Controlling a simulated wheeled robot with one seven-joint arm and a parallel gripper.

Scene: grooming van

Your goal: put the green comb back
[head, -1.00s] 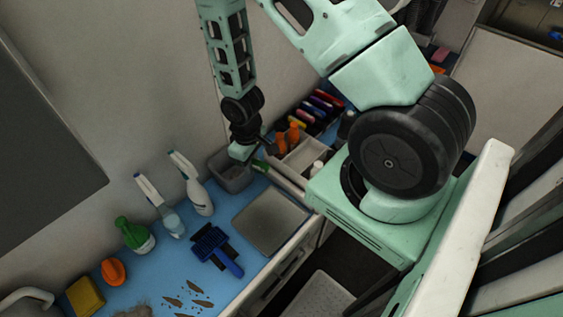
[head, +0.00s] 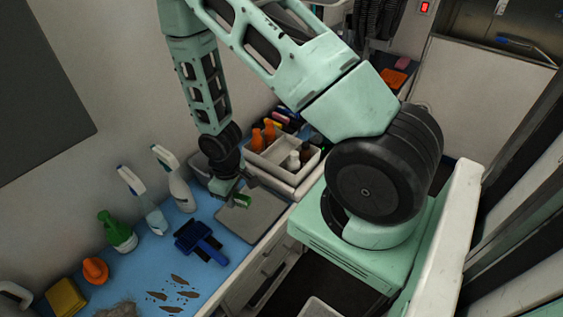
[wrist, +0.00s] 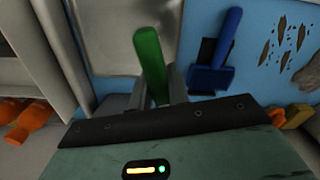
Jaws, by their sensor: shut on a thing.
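The green comb (head: 243,200) is in my gripper (head: 236,194), which is shut on it. In the head view it sits in front of the upper part of the flat grey tray (head: 262,222) on the blue counter. In the wrist view, the comb (wrist: 150,62) sticks out from between the fingers of my gripper (wrist: 160,88), with the grey tray (wrist: 108,30) behind it. The comb's gripped end is hidden by the fingers. I cannot tell its exact height above the tray.
A divided grey caddy (head: 272,171) with orange bottles stands beyond my gripper. A blue brush (head: 199,240) lies left of the tray. Spray bottles (head: 178,188), a green bottle (head: 118,232) and a yellow sponge (head: 66,297) line the wall. Brown debris (head: 172,293) lies near the front.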

